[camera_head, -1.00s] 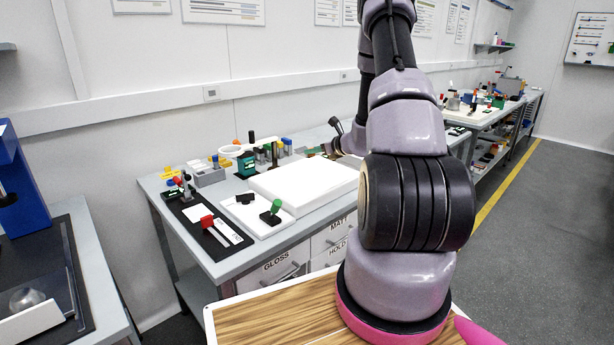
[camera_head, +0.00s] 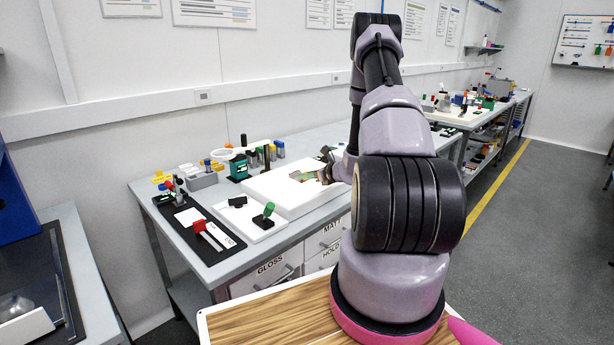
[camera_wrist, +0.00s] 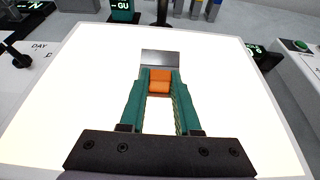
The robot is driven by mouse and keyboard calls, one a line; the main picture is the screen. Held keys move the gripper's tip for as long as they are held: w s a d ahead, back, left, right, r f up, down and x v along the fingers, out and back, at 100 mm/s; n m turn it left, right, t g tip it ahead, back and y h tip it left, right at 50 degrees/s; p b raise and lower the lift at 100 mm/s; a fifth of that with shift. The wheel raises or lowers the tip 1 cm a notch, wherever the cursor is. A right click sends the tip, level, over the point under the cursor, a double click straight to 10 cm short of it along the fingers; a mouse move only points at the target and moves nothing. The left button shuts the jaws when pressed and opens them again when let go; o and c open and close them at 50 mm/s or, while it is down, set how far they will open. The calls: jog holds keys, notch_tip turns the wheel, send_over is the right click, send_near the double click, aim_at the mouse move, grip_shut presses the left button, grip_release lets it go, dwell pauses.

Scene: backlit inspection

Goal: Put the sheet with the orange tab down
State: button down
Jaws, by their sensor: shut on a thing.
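My gripper (camera_wrist: 160,78) is shut on the orange tab (camera_wrist: 160,88), with a teal finger on each side of it in the wrist view. I cannot tell whether the sheet touches the panel. In the head view my gripper (camera_head: 318,174) is over the right part of the light panel (camera_head: 268,190).
A green-handled tool (camera_head: 264,215) stands on a white board left of the panel. A red-handled tool (camera_head: 205,230) lies on a black mat. A green block (camera_head: 238,169) and several small items line the panel's back. The panel's left part is bare.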

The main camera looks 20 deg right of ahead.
jog(key=c, duration=0.6)
grip_release()
jog(key=shift+s+r, duration=0.1)
jog(key=shift+r, duration=0.1)
jog(key=v, duration=1.1)
jog(key=s+a+r+n+g+y, duration=0.3)
jog(key=a+r+n, duration=0.4)
jog(key=a+r, duration=0.25)
jog(key=s+a+r+n+g+y, duration=0.2)
jog(key=s+a+r+n+g, duration=0.15)
jog(key=a+r+n, duration=0.45)
jog(key=shift+s+a+r+n+t+h, duration=0.15)
jog(key=shift+s+a+r+n+h, duration=0.85)
jog(key=shift+s+r+n, duration=1.65)
jog(key=shift+s+a+r+n+t+h, duration=0.15)
jog(key=shift+s+a+r+n+h, duration=0.25)
jog(key=shift+s+r+n+h, duration=2.25)
jog(key=shift+s+a+r+n+t+h, duration=0.15)
jog(key=shift+s+a+r+n, duration=0.8)
jog(key=shift+s+r, duration=3.15)
